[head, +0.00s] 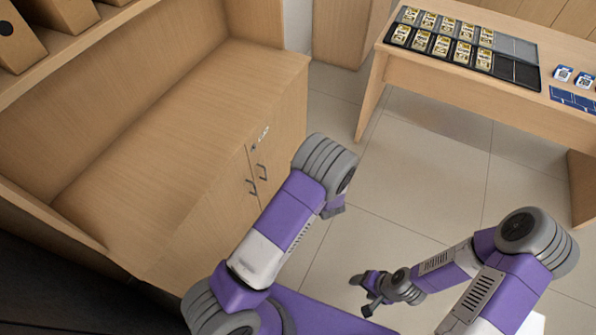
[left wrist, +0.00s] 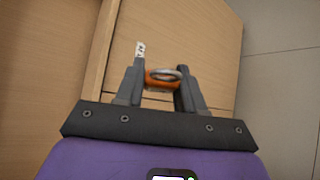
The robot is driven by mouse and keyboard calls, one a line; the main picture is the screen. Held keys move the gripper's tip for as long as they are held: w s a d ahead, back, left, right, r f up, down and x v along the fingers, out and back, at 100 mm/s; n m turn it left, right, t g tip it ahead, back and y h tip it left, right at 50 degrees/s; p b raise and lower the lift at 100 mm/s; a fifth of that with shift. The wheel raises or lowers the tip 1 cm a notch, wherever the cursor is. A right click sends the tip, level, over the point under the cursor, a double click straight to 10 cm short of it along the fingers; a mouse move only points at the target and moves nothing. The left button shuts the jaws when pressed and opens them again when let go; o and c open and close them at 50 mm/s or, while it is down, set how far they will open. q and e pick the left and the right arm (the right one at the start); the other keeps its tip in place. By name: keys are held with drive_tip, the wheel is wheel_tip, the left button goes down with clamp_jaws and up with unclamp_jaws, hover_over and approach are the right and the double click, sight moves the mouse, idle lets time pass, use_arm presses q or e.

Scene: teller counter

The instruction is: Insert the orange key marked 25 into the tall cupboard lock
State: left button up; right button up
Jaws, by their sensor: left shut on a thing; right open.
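My left gripper (left wrist: 162,82) is shut on an orange key (left wrist: 160,84) with a grey ring (left wrist: 170,73), in the left wrist view; its number cannot be read. In the head view my left arm hides this gripper and the key. The cupboard (head: 278,150) stands left of centre in the head view, with two dark door handles and a small pale plate with a dark spot, perhaps the lock (head: 261,135). A small white marked piece (left wrist: 140,49) shows beyond the left fingertip; I cannot tell what it is. My right gripper (head: 364,294) is open and empty above the floor.
A wooden table (head: 440,75) at upper right bears a black tray (head: 515,70) with several yellow-labelled items and some blue and white tags (head: 564,74). Box files (head: 15,40) stand on the upper-left shelf. The tiled floor (head: 420,170) between is clear.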

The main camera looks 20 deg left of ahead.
use_arm(q)
drive_tip(key=w+a+f+m+t+y+b, duration=0.2)
drive_tip(key=a+f+m+t+b, duration=0.15)
drive_tip(key=f, duration=0.35)
drive_tip(key=a, duration=1.1)
drive_tip(key=shift+w+a+r+m, duration=0.15)
drive_tip(key=shift+w+a+m, duration=0.15)
drive_tip(key=shift+w+m, duration=0.15)
idle(1.2)
drive_tip(key=shift+a+g+p, duration=0.25)
drive_tip(key=shift+a+p, duration=0.1)
drive_tip(key=shift+a, duration=0.85)
idle(3.3)
